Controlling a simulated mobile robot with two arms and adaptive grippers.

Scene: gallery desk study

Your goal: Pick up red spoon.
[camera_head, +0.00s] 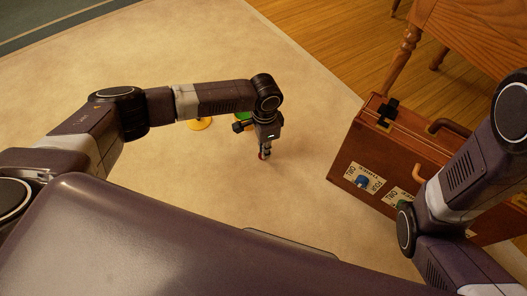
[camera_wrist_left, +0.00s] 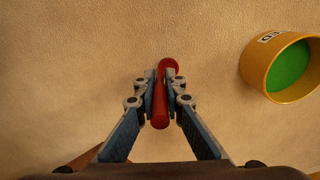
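The red spoon (camera_wrist_left: 160,98) shows in the left wrist view between the two fingers of my left gripper (camera_wrist_left: 161,88). The finger pads sit close against both sides of it, so the gripper looks shut on it. Its rounded end points away from the gripper body. In the head view my left gripper (camera_head: 265,151) points down over the tan floor covering, with a bit of red spoon (camera_head: 263,156) at its tips. I cannot tell whether the spoon touches the floor. My right arm shows at the right, but its gripper is not in view.
A yellow container with a green inside (camera_wrist_left: 287,70) and a label lies right of the spoon. In the head view a yellow item (camera_head: 199,124) is partly behind my left arm. A brown suitcase (camera_head: 345,170) stands right, near a wooden table (camera_head: 470,30).

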